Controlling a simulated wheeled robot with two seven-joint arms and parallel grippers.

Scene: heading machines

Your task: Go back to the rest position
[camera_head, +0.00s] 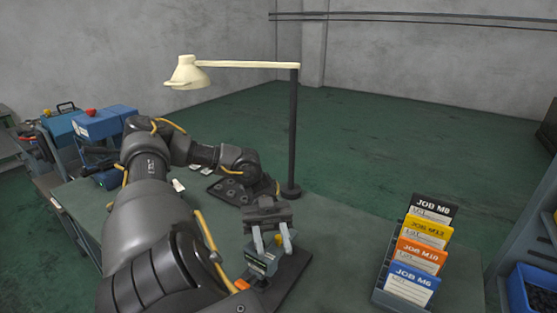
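My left arm comes in from the lower left, bends at the far side of the bench and reaches back toward me. My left gripper (273,244) points down with its two light grey fingers apart, and I see nothing clearly held between them. Just below and beside the fingers is a small grey-green device (262,264) with a pale label and an orange part, on a dark base plate (292,278). I cannot tell whether a finger touches the device. My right gripper is not in view.
A cream lamp (187,73) on a dark post (293,135) stands behind the gripper. A rack holds job cards (411,285) at the right. Blue boxes (98,124) stand at the left. A blue bin (533,290) is at the right edge. The bench (350,240) is clear between device and rack.

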